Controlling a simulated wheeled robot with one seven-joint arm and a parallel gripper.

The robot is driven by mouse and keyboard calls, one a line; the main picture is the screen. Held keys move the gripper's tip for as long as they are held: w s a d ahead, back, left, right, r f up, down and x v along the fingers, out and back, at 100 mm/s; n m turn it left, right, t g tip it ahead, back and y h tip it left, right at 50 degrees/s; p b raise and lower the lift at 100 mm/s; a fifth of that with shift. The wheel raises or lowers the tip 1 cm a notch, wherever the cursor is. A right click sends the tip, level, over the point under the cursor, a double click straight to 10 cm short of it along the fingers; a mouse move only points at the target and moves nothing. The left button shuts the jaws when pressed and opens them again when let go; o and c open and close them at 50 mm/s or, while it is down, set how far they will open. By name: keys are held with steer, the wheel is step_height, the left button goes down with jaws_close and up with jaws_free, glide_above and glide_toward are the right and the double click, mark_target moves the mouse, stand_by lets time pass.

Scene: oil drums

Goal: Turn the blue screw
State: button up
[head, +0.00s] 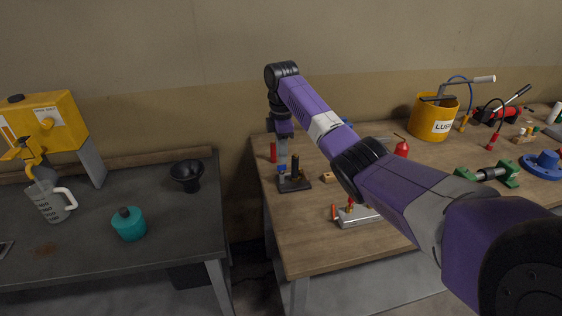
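My purple arm (303,108) reaches over the wooden workbench and bends down at its black wrist. My gripper (283,158) points straight down at the bench's left end. Its fingers look small and pale, and the gap between them is not clear. A small blue piece (282,168), which looks like the blue screw, shows right below the fingertips. It stands on a dark base plate (301,185) beside a black upright post (295,163). I cannot tell whether the fingertips touch the blue piece or are around it.
A red cylinder (273,152) stands just left of the gripper. A small wooden block (327,177) and a metal block (356,215) lie to the right. A yellow bucket (432,116) stands farther back. A gap separates the dark left table (95,235) from the workbench (300,240).

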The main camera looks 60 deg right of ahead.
mark_target(282, 169)
steer(key=shift+f, duration=2.1)
steer(key=shift+c, duration=0.5)
jaws_close()
